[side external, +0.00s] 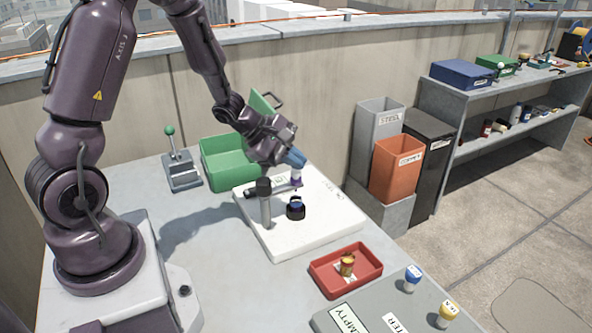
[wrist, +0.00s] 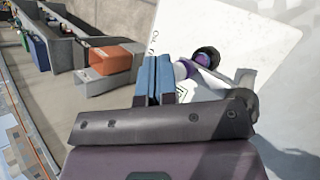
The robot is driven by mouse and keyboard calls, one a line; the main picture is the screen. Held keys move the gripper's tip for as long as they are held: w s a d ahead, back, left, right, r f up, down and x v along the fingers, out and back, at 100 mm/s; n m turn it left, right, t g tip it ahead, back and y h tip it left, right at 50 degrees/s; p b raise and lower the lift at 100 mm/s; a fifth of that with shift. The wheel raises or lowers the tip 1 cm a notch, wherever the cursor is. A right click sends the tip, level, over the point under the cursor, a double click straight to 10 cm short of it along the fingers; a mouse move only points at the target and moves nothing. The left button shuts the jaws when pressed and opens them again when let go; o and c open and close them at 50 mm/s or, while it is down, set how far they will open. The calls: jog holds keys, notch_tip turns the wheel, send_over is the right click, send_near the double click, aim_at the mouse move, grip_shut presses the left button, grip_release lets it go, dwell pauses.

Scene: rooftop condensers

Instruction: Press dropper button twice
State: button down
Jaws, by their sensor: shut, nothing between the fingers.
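My gripper (side external: 297,160) is shut, its two blue fingers together and empty, pointing down just above the dropper (side external: 296,179). The dropper is white and purple and is held by a dark clamp stand (side external: 265,205) on a white board (side external: 330,216). In the wrist view, my fingertips (wrist: 154,62) are beside the dropper's white and purple body (wrist: 183,69). I cannot tell whether they touch its button, which is hidden. A dark round vial (side external: 296,208) with a blue-purple top stands on the board below the dropper.
A green bin (side external: 228,166) and a lever box (side external: 181,172) stand behind on the left. A red tray (side external: 325,278) holding an amber bottle (side external: 347,265) is in front. A grey tray (side external: 385,320) has blue- and yellow-capped bottles. Orange and grey bins (side external: 397,170) stand beyond the table.

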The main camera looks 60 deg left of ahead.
aim_at(295, 172)
jog(key=shift+f, duration=0.45)
dwell(0.3)
jog(key=shift+r, duration=1)
jog(key=shift+r, duration=2.55)
